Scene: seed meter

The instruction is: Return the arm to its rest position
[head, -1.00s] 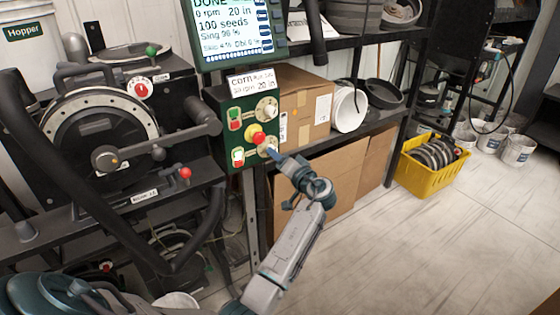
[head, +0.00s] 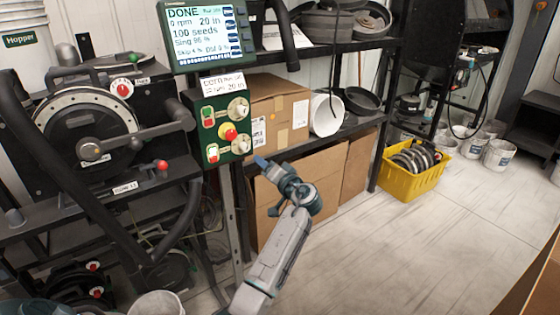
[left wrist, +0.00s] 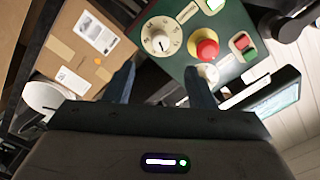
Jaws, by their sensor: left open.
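My left gripper (head: 260,161) is in front of the lower shelf, just right of and below the green control panel (head: 223,128). In the left wrist view its two fingers (left wrist: 160,85) stand apart with nothing between them. That view also shows the panel's dials, red knob and buttons beyond the fingers (left wrist: 207,46). In the head view the screen (head: 207,35) above the panel reads DONE, 0 rpm, 20 in and 100 seeds.
The seed meter machine (head: 85,130) with its round plate stands at the left. A cardboard box (head: 278,110) sits on the shelf right of the panel. A yellow crate (head: 412,184) of round plates is on the floor. Open floor lies at the right front.

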